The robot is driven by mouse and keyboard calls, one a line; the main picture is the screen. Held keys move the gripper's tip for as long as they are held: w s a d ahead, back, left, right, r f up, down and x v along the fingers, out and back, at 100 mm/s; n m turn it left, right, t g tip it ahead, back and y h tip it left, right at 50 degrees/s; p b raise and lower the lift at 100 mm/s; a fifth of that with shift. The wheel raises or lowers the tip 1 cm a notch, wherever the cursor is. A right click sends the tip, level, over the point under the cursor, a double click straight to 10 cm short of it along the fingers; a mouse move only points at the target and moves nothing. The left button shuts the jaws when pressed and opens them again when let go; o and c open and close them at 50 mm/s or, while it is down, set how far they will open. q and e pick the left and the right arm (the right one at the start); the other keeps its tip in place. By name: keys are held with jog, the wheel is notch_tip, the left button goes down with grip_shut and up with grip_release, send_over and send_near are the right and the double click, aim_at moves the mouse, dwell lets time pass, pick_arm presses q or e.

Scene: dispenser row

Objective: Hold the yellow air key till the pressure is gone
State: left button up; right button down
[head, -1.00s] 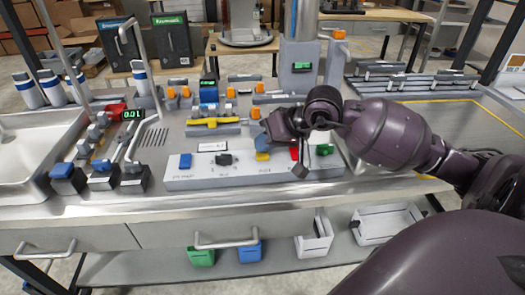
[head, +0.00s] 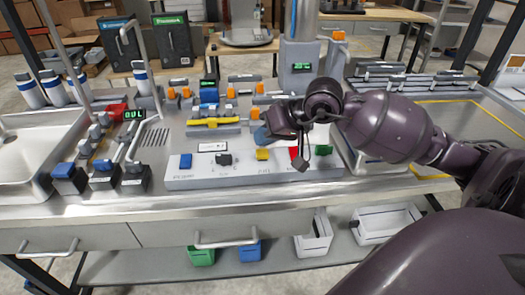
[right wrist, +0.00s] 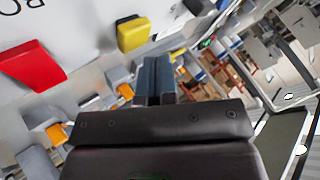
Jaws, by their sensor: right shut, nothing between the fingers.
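The yellow air key (head: 263,154) is on the light grey panel (head: 190,179), between a black knob and a red key. It also shows in the right wrist view (right wrist: 132,33), at the top. My right gripper (head: 261,136) is shut and empty. In the head view its bluish fingertips appear just behind and above the yellow key. In the right wrist view the closed fingers (right wrist: 155,76) appear below the key in the picture, with a visible gap between them. My left gripper is not in view.
A red key (head: 298,160) is right of the yellow one, partly hidden by my right gripper. A blue key (head: 185,161) and a black knob (head: 224,159) are to the left. A yellow-handled valve (head: 212,122) lies behind. A column with a green display (head: 301,67) stands farther back.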

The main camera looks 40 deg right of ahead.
aim_at(264, 151)
jog(key=shift+r, duration=0.15)
jog(key=shift+r+p, duration=0.7)
jog(key=shift+r, duration=1.7)
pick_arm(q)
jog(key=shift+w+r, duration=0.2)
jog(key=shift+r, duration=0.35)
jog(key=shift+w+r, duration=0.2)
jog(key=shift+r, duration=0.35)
